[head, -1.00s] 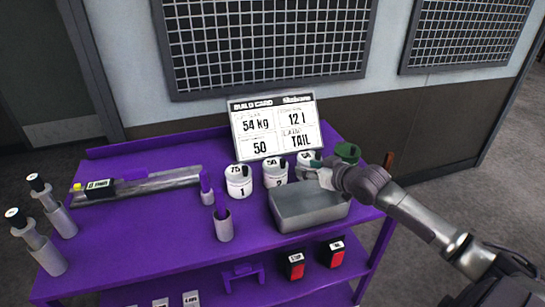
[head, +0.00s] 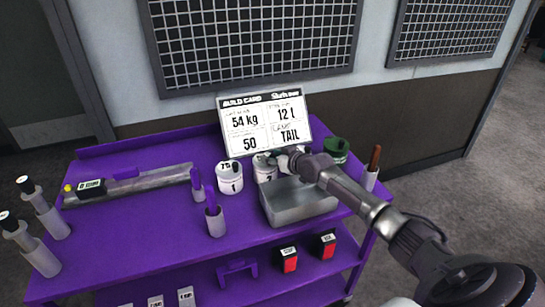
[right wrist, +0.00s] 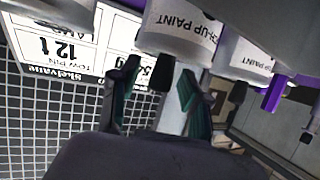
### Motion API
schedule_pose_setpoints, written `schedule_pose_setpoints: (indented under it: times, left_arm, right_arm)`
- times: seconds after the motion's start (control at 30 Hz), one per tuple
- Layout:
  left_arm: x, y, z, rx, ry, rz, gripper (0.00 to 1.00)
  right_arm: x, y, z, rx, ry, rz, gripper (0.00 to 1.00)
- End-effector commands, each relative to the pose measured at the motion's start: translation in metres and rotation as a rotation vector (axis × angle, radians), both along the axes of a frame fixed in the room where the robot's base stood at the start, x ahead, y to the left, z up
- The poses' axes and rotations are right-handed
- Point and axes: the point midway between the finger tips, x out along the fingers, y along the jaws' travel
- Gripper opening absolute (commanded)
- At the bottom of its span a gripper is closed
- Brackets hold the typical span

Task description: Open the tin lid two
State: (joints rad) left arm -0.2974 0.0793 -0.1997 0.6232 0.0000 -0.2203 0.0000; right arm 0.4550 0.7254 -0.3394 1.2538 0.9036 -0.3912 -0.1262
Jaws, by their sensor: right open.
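Tin 2 (head: 264,170), white with a dark tab on its lid, stands on the purple cart between tin 1 (head: 230,178) and my right arm. My right gripper (head: 274,156) is at the top right of tin 2 and partly covers it. In the right wrist view, which is upside down, the open green-padded fingers (right wrist: 160,72) straddle a dark tab below a white paint tin (right wrist: 185,32), apparently tin 2. I cannot tell whether they touch it. A second paint tin (right wrist: 248,58) is beside it. My arm hides the third tin. My left gripper is not in view.
A metal tray (head: 300,208) sits in front of the tins, under my right forearm. The build card (head: 265,125) stands behind them. A green container (head: 336,149) is to the right. Purple-topped holders (head: 215,222) stand to the left.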

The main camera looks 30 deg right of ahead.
Motion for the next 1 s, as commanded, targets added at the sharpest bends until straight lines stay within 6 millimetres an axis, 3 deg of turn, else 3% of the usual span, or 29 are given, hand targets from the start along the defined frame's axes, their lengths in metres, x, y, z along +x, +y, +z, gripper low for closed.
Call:
schedule_pose_setpoints:
  times: [0.3,0.6,1.0]
  left_arm:
    - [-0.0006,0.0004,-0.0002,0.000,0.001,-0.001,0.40]
    - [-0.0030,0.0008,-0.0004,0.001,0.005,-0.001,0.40]
    - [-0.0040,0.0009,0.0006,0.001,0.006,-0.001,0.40]
  right_arm:
    - [0.0020,0.0003,-0.0008,-0.001,0.000,0.000,0.47]
    - [0.0018,0.0002,-0.0008,0.000,0.000,0.000,0.00]
    - [0.0022,0.0001,0.0006,0.002,0.006,0.000,0.00]
